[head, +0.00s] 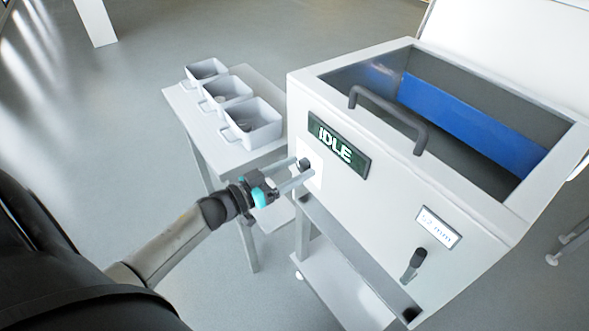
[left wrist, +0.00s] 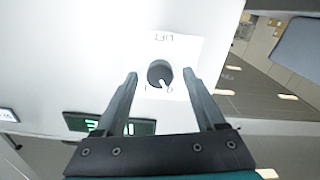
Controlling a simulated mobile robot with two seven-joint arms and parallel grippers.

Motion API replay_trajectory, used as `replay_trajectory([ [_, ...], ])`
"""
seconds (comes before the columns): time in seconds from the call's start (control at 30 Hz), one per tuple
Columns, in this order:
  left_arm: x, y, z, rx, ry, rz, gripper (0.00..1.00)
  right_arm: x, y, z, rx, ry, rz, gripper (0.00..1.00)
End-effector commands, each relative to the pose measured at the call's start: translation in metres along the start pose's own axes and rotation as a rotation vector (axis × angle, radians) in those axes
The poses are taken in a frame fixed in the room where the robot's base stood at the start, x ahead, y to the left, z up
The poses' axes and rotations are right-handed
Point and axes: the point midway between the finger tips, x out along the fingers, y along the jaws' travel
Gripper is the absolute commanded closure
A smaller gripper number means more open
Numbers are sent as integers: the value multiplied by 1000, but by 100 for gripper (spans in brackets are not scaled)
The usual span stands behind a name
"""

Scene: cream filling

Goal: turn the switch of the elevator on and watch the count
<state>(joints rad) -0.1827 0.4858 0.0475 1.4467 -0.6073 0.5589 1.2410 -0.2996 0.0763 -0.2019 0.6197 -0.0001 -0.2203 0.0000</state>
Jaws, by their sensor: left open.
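The dark round switch knob (left wrist: 157,72) sits on a white plate marked LIFT (left wrist: 184,48) on the machine's front. In the left wrist view, which is upside down, its pale pointer is turned toward the 0 mark. The green display (head: 339,146) reads IDLE. A small readout (head: 438,227) at the lower right seems to read 52 mm. My right gripper is out of view.
The white machine (head: 400,200) has an open top with a blue panel (head: 470,122) and a dark handle (head: 390,112). A dark lever (head: 413,264) is below the readout. Several grey trays (head: 252,124) stand on a side table (head: 188,104) to the left.

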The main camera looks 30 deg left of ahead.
Motion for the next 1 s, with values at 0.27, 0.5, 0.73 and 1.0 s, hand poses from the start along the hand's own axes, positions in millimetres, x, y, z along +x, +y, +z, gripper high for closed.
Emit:
replay_trajectory([
  [0.27,0,0,0,0,0,0,44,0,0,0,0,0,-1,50],
  [0.5,0,0,0,0,0,0,71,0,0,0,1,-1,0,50],
  [0.73,-1,0,0,0,0,0,97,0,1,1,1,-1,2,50],
  [1.0,-1,0,0,3,0,0,100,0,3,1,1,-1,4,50],
])
